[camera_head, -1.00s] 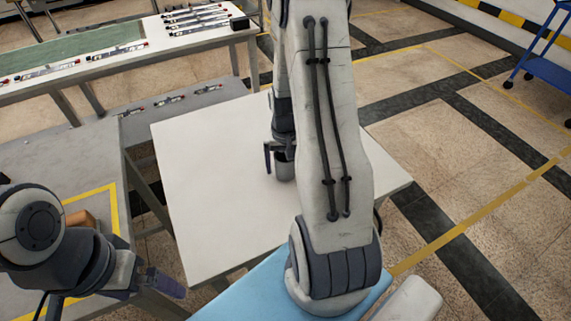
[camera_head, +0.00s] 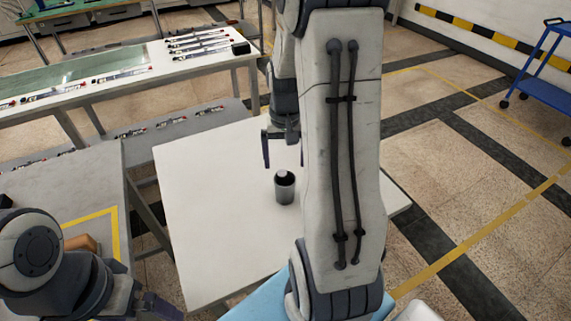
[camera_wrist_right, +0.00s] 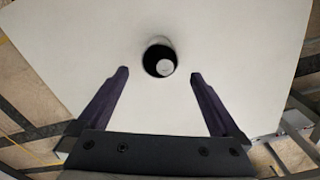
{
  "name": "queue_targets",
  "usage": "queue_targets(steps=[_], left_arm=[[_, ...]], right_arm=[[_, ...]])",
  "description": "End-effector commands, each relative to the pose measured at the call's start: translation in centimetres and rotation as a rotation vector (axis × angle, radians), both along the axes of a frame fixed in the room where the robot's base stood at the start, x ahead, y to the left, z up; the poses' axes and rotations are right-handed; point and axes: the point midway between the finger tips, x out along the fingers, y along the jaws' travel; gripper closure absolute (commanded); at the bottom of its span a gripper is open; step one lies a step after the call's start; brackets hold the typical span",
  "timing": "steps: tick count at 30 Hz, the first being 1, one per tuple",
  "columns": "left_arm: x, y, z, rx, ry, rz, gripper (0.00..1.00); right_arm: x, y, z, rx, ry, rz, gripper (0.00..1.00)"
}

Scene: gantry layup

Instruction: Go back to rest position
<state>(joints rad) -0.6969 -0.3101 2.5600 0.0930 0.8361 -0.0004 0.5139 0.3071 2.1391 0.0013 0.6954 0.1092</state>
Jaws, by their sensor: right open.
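My right gripper (camera_head: 283,155) is open and empty above the white table. Its two dark fingers (camera_wrist_right: 160,95) stand apart in the right wrist view. A dark grey cup (camera_head: 284,187) with something pale inside stands upright on the table, apart from the fingers. It also shows beyond the fingertips in the right wrist view (camera_wrist_right: 152,68). My left gripper (camera_head: 160,308) is low at the left, partly cut off by the lower edge; its finger opening cannot be made out.
The white table (camera_head: 215,215) is otherwise clear where visible. A grey table (camera_head: 60,190) with yellow tape and a brown block (camera_head: 82,243) is at the left. A long bench (camera_head: 110,95) with several slender parts stands behind. A blue cart (camera_head: 545,90) is at far right.

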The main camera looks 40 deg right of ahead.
Motion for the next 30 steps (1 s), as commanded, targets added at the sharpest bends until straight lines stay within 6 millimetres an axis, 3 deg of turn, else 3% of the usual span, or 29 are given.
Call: queue_targets(steps=[9, 14, 30], left_arm=[[0.0, 0.0, 0.0, 0.0, 0.0, 0.0, 0.0], [0.0, 0.0, -0.2, 0.0, 0.0, 0.0, 0.0], [0.0, 0.0, -1.4, 0.0, 0.0, 0.0, 0.0]], right_arm=[[0.0, 0.0, -0.1, 0.0, 0.0, 0.0, 0.0], [-0.1, 0.0, -1.4, 0.002, 0.003, 0.0, 0.0], [-0.1, 0.1, -11.9, 0.003, 0.005, 0.0, 0.0]])
